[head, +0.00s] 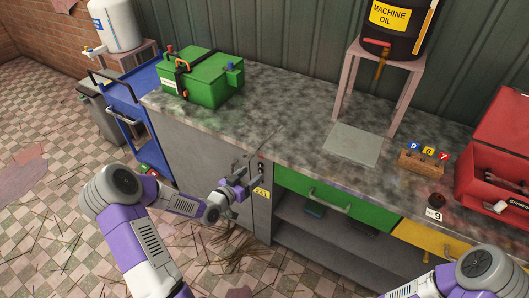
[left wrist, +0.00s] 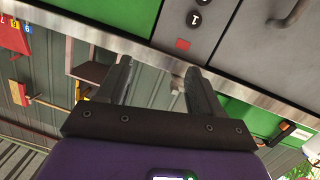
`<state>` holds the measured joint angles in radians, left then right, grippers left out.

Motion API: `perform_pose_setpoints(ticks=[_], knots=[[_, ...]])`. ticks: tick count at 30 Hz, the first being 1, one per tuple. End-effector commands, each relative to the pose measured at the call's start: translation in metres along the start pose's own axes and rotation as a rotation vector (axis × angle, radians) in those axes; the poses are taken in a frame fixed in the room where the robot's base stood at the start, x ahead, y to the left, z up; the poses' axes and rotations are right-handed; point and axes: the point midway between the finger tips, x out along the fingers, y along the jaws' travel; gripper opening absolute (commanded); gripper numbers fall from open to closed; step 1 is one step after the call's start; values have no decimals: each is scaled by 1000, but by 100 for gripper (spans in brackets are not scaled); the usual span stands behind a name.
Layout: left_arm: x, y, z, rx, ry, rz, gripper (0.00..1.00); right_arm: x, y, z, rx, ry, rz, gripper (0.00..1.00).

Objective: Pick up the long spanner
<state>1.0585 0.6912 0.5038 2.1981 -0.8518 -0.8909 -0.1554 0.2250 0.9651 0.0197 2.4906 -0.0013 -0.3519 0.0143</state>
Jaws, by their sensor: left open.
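I cannot make out a long spanner for certain in either view. An open red toolbox (head: 480,197) stands at the right end of the counter, with dark items inside that are too small to tell apart. My left gripper (head: 243,183) is in front of the grey cabinet, near the counter's front edge and left of the green drawer. In the left wrist view, the two fingers of the left gripper (left wrist: 158,85) are apart with nothing held between them. My right arm shows at the lower right, but its gripper is out of view.
The stone-topped counter (head: 300,105) carries a green box (head: 205,85), a grey plate (head: 350,145) and a wooden block with numbered tags (head: 422,163). A machine oil drum (head: 398,30) sits on a stand. The green drawer (head: 310,188) is below; a blue cart (head: 130,95) is left.

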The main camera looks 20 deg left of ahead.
Motion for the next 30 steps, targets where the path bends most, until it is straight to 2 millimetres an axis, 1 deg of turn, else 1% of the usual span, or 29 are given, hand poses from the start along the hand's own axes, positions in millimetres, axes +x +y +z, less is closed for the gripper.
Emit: perform_pose_setpoints(ticks=[1, 3, 7, 10, 14, 17, 21, 24, 27, 30], knots=[[-5, -18, -7, 52, 58, -14, 66, 12, 4, -1, 0, 0, 0, 40], [-11, -30, -21, 108, 119, -19, 66, 16, 6, -1, 0, 1, 0, 40], [-16, -40, -36, 166, 176, -21, 66, 20, 8, -1, 0, 1, 0, 40], [-9, -41, -40, 178, 188, -19, 66, 22, 8, -1, 0, 1, 0, 40], [6, -40, -42, 176, 186, -19, 66, 26, 10, -2, 0, 1, 0, 40], [18, -40, -42, 174, 186, -19, 66, 30, 11, -2, 0, 1, 0, 40], [41, -41, -42, 173, 185, -19, 66, 38, 14, -2, 0, 1, 0, 40], [52, -41, -44, 174, 183, -20, 66, 40, 15, -2, 0, 1, 0, 40], [57, -41, -46, 174, 183, -21, 66, 40, 15, -2, 0, 1, 0, 40], [57, -41, -47, 173, 181, -21, 66, 40, 15, -2, 0, 1, 0, 40]])
